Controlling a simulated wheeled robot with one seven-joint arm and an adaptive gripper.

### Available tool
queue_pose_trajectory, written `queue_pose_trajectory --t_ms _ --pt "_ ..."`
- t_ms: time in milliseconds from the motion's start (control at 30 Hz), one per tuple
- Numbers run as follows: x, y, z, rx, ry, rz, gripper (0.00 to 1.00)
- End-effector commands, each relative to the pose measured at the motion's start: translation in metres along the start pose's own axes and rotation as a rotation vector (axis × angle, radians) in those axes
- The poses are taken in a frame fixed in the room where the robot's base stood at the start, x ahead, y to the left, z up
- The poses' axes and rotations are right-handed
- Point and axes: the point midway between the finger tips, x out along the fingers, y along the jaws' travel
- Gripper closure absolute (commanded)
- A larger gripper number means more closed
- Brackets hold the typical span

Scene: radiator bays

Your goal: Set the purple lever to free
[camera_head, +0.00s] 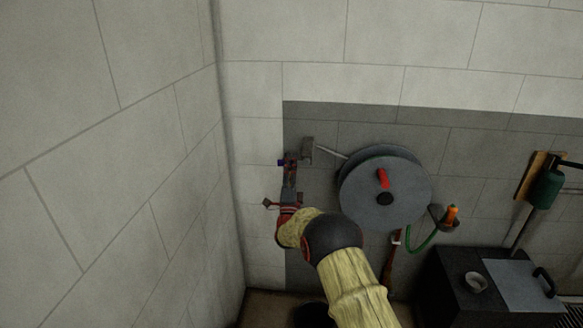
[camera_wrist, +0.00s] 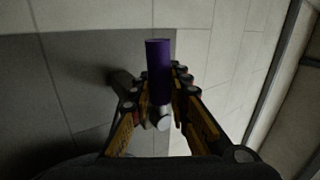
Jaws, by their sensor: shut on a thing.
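The purple lever (camera_wrist: 158,60) shows in the wrist view as an upright purple cylinder with a pale round metal end below it. My gripper (camera_wrist: 159,85) has one finger on each side of it and is shut on it. In the head view a small purple bit of the lever (camera_head: 281,162) shows at the left of my gripper (camera_head: 291,161), beside the wall. The gripper hides most of the lever there. I cannot read any free mark or tell the lever's setting.
A grey hose reel (camera_head: 410,203) with a red handle hangs right of my gripper, linked by a pipe to a grey fitting (camera_head: 307,149). An orange nozzle (camera_head: 451,214) on a green hose and a dark box (camera_head: 468,282) are farther right. A side wall (camera_head: 110,180) is close on the left.

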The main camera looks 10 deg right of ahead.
Motion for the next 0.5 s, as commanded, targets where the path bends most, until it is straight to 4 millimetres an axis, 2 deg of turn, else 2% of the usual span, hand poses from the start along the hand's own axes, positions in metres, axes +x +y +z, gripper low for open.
queue_pose_trajectory --t_ms 367,400,500 --pt "0.0003 0.0006 -0.0013 0.003 0.004 0.002 1.0" --pt "0.0003 0.0006 -0.0013 0.003 0.004 0.002 0.81" --pt "0.0002 0.0006 -0.0011 0.003 0.004 0.002 0.75"
